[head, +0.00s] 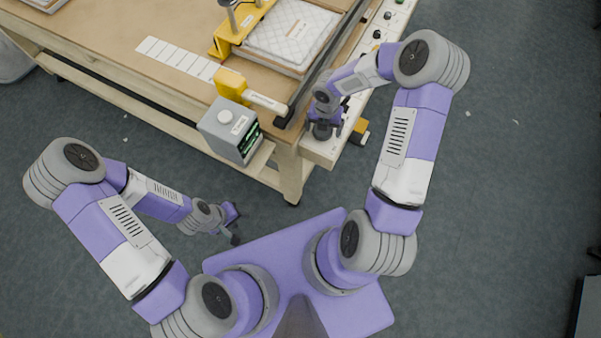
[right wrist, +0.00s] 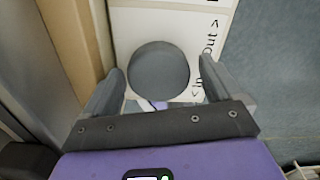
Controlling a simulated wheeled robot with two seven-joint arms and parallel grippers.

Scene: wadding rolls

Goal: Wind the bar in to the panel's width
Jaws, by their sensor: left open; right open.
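The white quilted panel (head: 292,32) lies on the table at the top of the head view. A yellow piece (head: 231,84) with a pale bar (head: 265,103) stands in front of it; I cannot tell for certain that this is the task's bar. My right gripper (head: 325,131) is at the table's right corner. In the right wrist view its open fingers (right wrist: 160,72) stand either side of a round grey knob (right wrist: 158,80), apparently not squeezing it. Print beside the knob reads "In" and "Out". My left gripper (head: 233,226) is open and empty, off the table.
A grey box with a green display (head: 230,131) sits at the table's front edge. A white strip (head: 389,25) with small knobs runs along the right side, beside a dark rail (head: 322,70). Several white cards (head: 178,57) lie on the table.

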